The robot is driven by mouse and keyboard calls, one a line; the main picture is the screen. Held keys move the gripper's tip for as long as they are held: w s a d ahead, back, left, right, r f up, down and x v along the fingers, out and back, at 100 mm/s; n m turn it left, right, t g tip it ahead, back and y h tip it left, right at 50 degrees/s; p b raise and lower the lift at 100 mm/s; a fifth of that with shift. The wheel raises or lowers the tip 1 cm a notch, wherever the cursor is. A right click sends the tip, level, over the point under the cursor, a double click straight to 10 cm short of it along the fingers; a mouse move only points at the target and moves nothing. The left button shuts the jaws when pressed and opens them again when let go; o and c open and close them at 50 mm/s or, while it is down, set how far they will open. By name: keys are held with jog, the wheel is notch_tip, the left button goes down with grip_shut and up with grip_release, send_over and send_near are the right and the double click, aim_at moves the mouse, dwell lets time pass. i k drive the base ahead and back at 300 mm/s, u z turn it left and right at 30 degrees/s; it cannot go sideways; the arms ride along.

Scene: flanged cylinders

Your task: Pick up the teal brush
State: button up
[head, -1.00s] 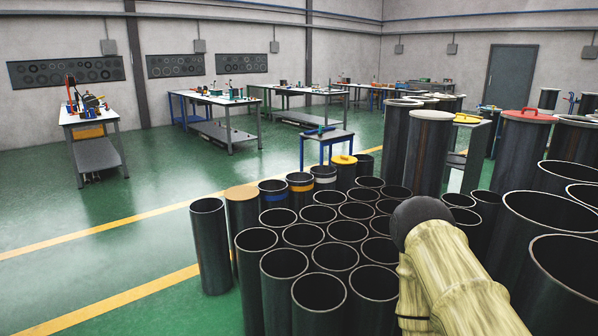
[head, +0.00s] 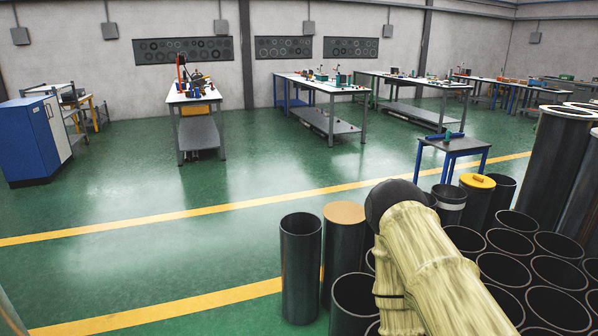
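I cannot clearly make out a teal brush. A small blue and teal item (head: 447,136) lies on the low blue-legged table (head: 452,147) right of centre; it is too small to tell what it is. Teal items (head: 343,79) also show on a white-topped workbench (head: 318,82) further back, too small to name. My arm, in a pale yellow cover with a dark rounded part, fills the lower right. My gripper is not in view.
Open dark cylinders (head: 506,270) crowd the lower right, with one standing cylinder (head: 300,265) at their left edge. A blue and white cabinet (head: 35,140) stands at the far left. The green floor (head: 240,165) between cabinet and cylinders is clear.

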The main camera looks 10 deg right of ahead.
aim_at(447, 141)
jog(key=u, duration=0.2)
jog(key=i, duration=1.65)
jog(key=u, duration=0.3)
jog(key=i, duration=3.25)
jog(key=z, duration=0.35)
jog(key=i, duration=1.55)
jog(key=z, duration=1.65)
jog(key=i, duration=0.85)
jog(key=z, duration=1.25)
jog(key=i, duration=0.7)
jog(key=z, duration=0.3)
